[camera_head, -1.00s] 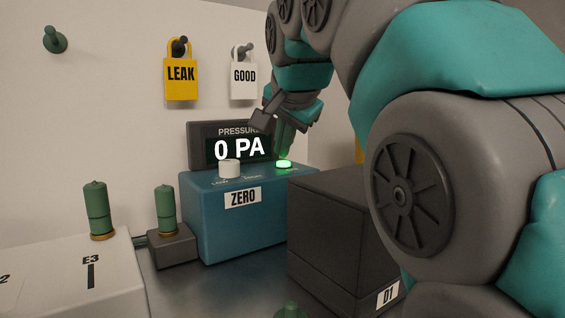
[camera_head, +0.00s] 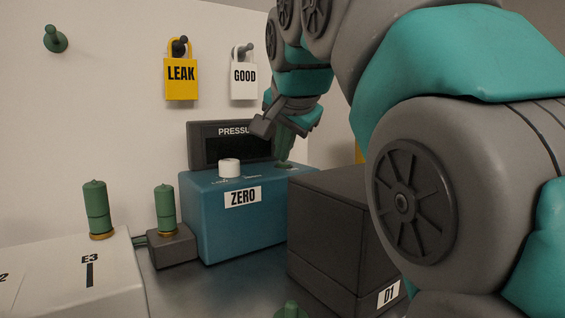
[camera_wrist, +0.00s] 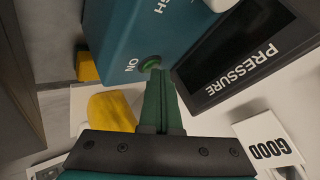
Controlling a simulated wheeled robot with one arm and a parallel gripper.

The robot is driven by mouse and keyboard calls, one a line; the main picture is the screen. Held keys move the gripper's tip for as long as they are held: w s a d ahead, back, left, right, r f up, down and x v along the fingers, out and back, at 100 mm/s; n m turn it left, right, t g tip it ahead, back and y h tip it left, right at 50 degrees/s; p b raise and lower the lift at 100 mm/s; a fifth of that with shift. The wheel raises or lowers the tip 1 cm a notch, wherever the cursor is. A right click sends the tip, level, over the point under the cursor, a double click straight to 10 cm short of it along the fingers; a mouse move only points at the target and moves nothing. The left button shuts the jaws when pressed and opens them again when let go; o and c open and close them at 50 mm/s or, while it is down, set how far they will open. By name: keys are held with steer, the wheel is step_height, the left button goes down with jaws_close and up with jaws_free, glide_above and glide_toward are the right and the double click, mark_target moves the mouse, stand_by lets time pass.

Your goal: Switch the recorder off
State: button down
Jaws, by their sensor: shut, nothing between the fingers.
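The recorder is a blue box (camera_head: 240,222) with a ZERO label on its front, a white knob (camera_head: 229,168) on top and a black PRESSURE display (camera_head: 225,152) behind, now dark. Its green button, marked ON, shows unlit in the wrist view (camera_wrist: 151,62). My gripper (camera_head: 284,162) is shut and empty, pointing down with its green fingertips at the button. In the wrist view the fingertips (camera_wrist: 159,75) are at the button's edge and partly cover it. I cannot tell whether they still press it.
Yellow LEAK (camera_head: 181,80) and white GOOD (camera_head: 243,78) tags hang on the wall behind. A small grey block with a green peg (camera_head: 165,209) and a white E3 box (camera_head: 110,265) stand left.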

mark_target(283, 165)
steer(key=shift+r+p, duration=0.7)
steer(key=shift+r, duration=0.1)
steer(key=shift+r, duration=0.1)
step_height(283, 165, up, 2)
steer(key=shift+r+p, duration=0.25)
steer(key=shift+p, duration=0.45)
steer(key=shift+w+r, duration=0.1)
steer(key=shift+r, duration=1.05)
